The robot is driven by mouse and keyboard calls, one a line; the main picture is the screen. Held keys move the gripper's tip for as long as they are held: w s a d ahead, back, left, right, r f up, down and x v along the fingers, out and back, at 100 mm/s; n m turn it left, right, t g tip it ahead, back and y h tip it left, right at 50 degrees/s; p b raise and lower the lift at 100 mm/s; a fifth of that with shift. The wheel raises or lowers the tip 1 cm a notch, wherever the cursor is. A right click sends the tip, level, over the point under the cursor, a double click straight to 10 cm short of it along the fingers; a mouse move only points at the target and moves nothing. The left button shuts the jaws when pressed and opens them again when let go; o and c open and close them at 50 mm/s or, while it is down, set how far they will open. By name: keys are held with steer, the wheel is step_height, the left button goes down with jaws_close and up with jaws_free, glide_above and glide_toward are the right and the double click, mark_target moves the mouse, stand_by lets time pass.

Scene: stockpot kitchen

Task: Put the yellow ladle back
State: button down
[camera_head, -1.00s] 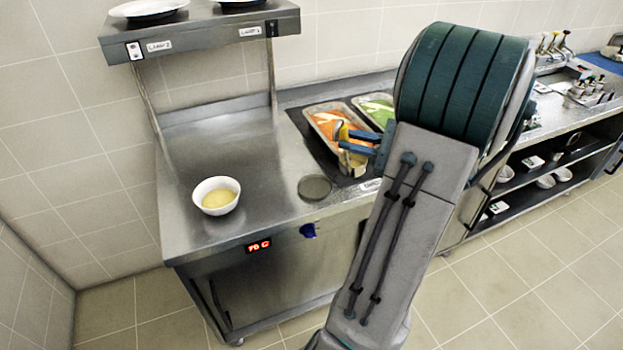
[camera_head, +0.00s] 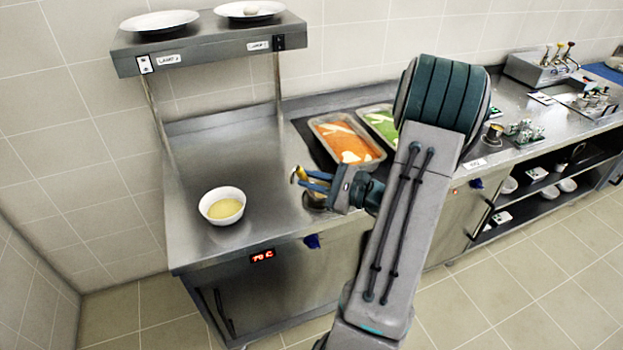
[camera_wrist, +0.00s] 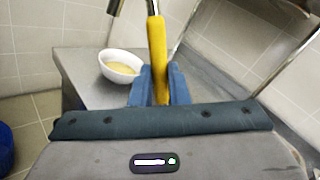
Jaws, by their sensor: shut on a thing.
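The yellow ladle (camera_wrist: 157,55) stands upright between the two blue fingers of my gripper (camera_wrist: 157,88) in the wrist view. In the head view my gripper (camera_head: 314,183) is shut on the yellow handle (camera_head: 301,174), above the counter's front part. The ladle's metal bowl shows only in part below the fingers, near a round spot on the counter; I cannot tell whether it is inside or above an opening there. A white bowl with yellow content (camera_head: 222,206) stands on the counter to the left of my gripper. It also shows in the wrist view (camera_wrist: 120,66).
Two metal pans, one with orange food (camera_head: 345,138) and one with green food (camera_head: 380,122), sit behind my gripper. A raised shelf (camera_head: 209,44) with plates stands on posts at the back left. The steel counter (camera_head: 195,160) is clear around the bowl.

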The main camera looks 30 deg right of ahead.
steer(key=shift+f, duration=0.15)
steer(key=c, duration=1.8)
jaws_free()
steer(key=shift+f, duration=0.1)
steer(key=o, duration=0.4)
